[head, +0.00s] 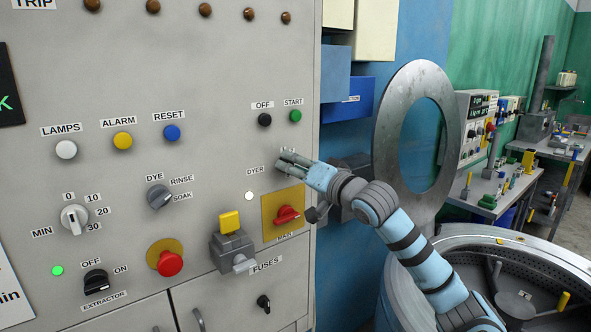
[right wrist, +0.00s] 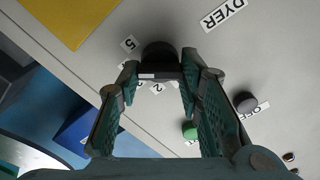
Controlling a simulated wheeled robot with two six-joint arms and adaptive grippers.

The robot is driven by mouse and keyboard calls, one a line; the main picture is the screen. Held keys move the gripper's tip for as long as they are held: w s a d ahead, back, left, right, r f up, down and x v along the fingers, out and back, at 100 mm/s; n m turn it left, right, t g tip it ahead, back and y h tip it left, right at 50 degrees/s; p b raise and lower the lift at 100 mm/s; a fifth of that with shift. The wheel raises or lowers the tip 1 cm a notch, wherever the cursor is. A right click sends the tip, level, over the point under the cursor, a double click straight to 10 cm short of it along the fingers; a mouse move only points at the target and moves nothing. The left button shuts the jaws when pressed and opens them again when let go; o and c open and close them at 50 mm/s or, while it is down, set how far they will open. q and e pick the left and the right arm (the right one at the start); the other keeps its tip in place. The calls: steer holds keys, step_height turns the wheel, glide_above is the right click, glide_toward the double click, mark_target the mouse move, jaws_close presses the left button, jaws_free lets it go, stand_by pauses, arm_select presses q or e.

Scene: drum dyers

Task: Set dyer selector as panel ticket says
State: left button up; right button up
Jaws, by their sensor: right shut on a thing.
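The grey control panel (head: 215,60) fills the left of the head view. My right gripper (head: 289,160) is at its right side, just right of the DYER label (head: 255,169), and hides the selector there. In the right wrist view, my right gripper (right wrist: 159,82) is shut on the dark dyer selector knob (right wrist: 158,53), with a finger on each side. A white ticket (head: 12,290) is cut off at the left edge; only "min" reads clearly. My left gripper is not in view.
OFF (head: 264,120) and START (head: 295,116) buttons sit just above the gripper. An open round drum (head: 540,265) and workbenches stand to the right.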

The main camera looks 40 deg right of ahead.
steer(key=m+b, duration=0.1)
steer(key=m, duration=0.5)
steer(key=shift+b, duration=0.35)
stand_by(0.3)
steer(key=o, duration=1.2)
steer(key=shift+d, duration=0.1)
steer(key=shift+c, duration=0.2)
